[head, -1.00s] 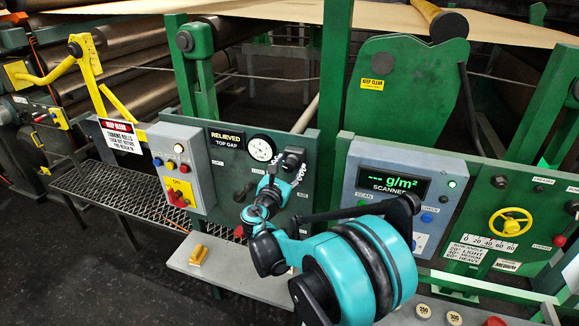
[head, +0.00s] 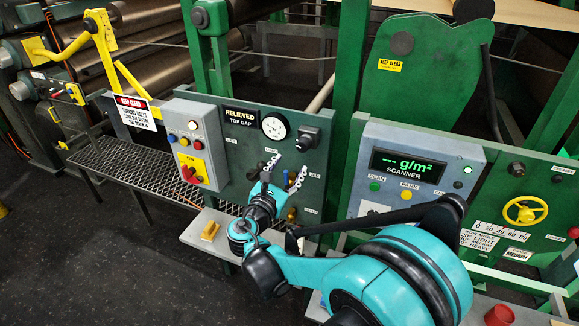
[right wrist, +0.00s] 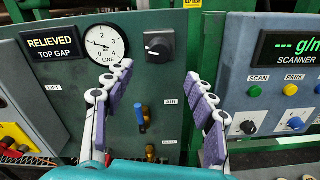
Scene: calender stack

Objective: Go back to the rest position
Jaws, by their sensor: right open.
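My right gripper (head: 283,173) is open and empty, in front of the green "RELIEVED TOP GAP" panel (head: 231,150). In the right wrist view its two purple-padded fingers (right wrist: 160,75) stand wide apart. Between them, further back, show a blue-handled lever (right wrist: 141,118) and brass fittings (right wrist: 150,152) on the panel. The black knob (head: 305,137) is above the fingers and clear of them; it also shows in the right wrist view (right wrist: 159,44). The teal right arm hides part of the lower panel and shelf. My left gripper is not in view.
The scanner box (head: 452,162) stands right of the panel. A grey box with a red switch (head: 188,173) is to its left. A yellow handwheel (head: 525,210) is at right. Dark floor (head: 90,260) is open at lower left.

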